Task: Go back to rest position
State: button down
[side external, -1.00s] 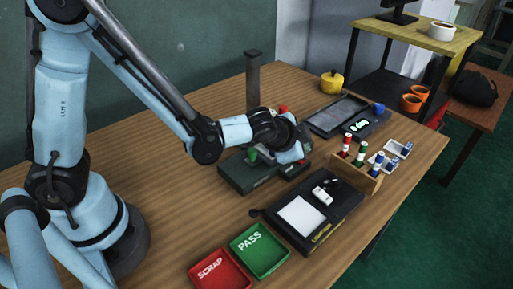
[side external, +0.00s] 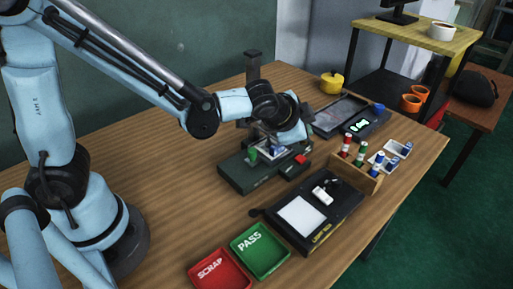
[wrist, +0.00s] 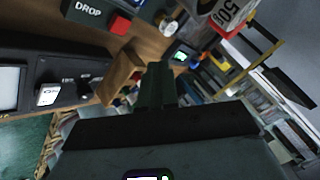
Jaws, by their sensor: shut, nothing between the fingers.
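My gripper shows in the wrist view (wrist: 158,85) as two dark green fingers held together, with nothing between them. In the side view, the light-blue hand is above the back right of the dark green fixture (side external: 236,178). The fingertips are hard to make out there. The fixture has a green knob (side external: 252,155) and a red button (side external: 300,159). A small pale and blue piece (side external: 275,151) shows on it below the hand.
A light box (side external: 300,213) with a small white item (side external: 322,195), a wooden rack of bottles (side external: 357,177), a green PASS tray (side external: 260,250) and a red SCRAP tray (side external: 220,271) stand nearby. A dark post (side external: 253,66) rises behind the fixture.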

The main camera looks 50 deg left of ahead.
dwell(0.3)
jog(key=s+a+g, duration=0.1)
jog(key=s, duration=0.1)
jog(key=s+a+m+g, duration=0.1)
jog(key=s+a, duration=0.1)
jog(key=s, duration=0.1)
jog(key=s+a+g, duration=0.1)
jog(key=s+g, duration=0.1)
jog(key=s, duration=0.1)
jog(key=shift+a+f, duration=0.15)
jog(key=shift+f, duration=0.1)
jog(key=s+a+r+n+t+h, duration=0.1)
jog(key=s+a+r+n+t, duration=0.1)
jog(key=s+a+r+n, duration=0.2)
jog(key=shift+s+a+r+n, duration=0.4)
jog(key=shift+s+a+n, duration=0.3)
jog(key=shift+s+n, duration=1.25)
